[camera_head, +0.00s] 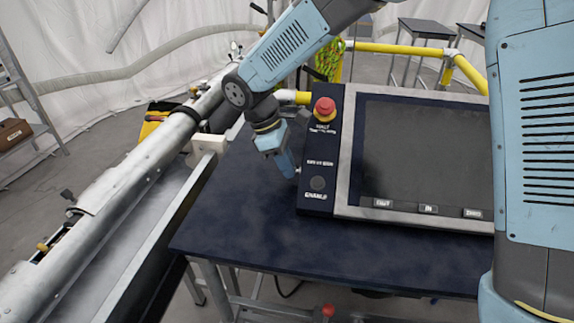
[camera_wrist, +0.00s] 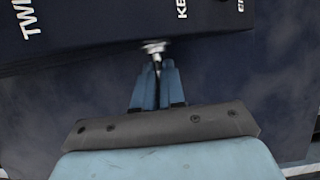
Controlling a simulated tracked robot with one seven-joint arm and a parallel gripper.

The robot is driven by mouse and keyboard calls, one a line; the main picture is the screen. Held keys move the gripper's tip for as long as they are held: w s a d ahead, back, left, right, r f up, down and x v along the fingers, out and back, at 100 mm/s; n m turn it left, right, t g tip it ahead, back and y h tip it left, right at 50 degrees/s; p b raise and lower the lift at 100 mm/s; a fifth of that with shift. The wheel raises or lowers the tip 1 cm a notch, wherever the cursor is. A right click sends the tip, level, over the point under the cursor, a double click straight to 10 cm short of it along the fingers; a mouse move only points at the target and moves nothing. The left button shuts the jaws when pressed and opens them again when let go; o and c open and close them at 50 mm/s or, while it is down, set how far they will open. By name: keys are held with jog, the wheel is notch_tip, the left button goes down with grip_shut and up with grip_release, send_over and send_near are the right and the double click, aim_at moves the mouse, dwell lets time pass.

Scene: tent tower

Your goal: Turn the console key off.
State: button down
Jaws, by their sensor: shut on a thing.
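The console (camera_head: 318,160) stands on a dark blue table, with a dark screen and a narrow control strip on its left. The key (camera_wrist: 154,48) is a small silvery piece at the console's edge in the wrist view. My gripper (camera_wrist: 155,68) is shut on the key, its two blue fingers close together below it. In the head view my gripper (camera_head: 295,174) reaches the left side of the control strip. The key is hardly visible there, and I cannot tell its turn angle.
A red emergency button (camera_head: 325,107) sits at the top of the control strip, and a round dark knob (camera_head: 317,183) lower down. The table (camera_head: 240,215) is clear in front. A long metal tube (camera_head: 130,160) runs along the left. Yellow rails (camera_head: 400,49) stand behind.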

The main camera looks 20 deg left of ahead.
jog(key=c, duration=1.3)
grip_release()
jog(key=v, duration=1.3)
jog(key=shift+a+r, duration=0.15)
jog(key=shift+r, duration=0.15)
